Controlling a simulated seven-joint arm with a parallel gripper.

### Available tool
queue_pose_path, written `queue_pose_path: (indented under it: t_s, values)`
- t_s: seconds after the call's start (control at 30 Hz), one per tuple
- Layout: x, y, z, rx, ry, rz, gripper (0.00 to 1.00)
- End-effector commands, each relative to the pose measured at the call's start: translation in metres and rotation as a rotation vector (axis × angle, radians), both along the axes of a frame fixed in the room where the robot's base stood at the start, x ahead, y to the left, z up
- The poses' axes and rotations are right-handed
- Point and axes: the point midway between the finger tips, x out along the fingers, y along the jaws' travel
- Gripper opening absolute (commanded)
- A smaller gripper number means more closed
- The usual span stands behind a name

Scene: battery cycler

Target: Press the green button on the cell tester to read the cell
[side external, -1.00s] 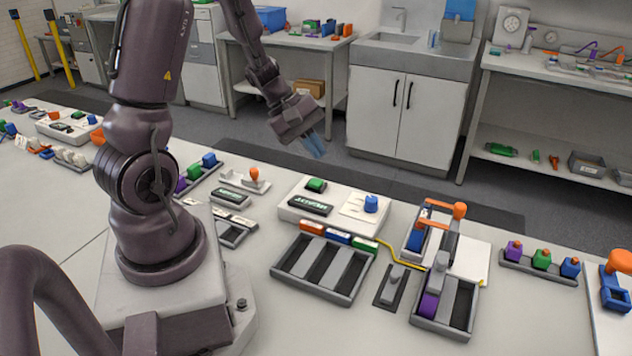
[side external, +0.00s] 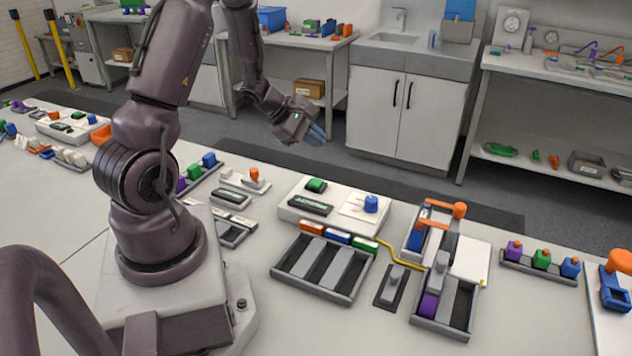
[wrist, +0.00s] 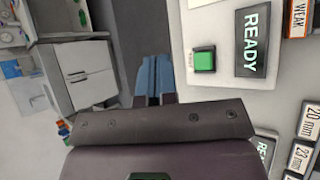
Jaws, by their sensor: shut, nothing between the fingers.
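The cell tester (side external: 288,212) is a white box on the bench in the side external view. Its green button (side external: 316,185) stands at the back left of its top, behind a dark display (side external: 310,208). A blue cell (side external: 371,203) stands upright on the tester's right part. In the wrist view the green button (wrist: 203,60) is clear, and the display (wrist: 257,40) beside it reads READY. My gripper (side external: 317,135) is shut and empty, with blue fingers, in the air above and apart from the tester. In the wrist view its fingers (wrist: 153,76) lie left of the button.
A grey tray (side external: 350,297) with orange, blue and green labels stands in front of the tester. A fixture with an orange-knobbed lever (side external: 459,210) stands to its right, linked by a yellow cable (side external: 387,262). A small holder with an orange-topped piece (side external: 254,174) is to its left.

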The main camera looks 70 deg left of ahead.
Motion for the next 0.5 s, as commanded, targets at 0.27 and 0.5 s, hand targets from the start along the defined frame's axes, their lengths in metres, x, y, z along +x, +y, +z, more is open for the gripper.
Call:
queue_pose_path:
  t_s: [0.27, 0.5]
  values:
    - [0.000, 0.000, -0.038, -0.003, 0.004, 0.001, 0.00]
    - [0.000, 0.000, -0.068, -0.001, 0.002, 0.000, 0.00]
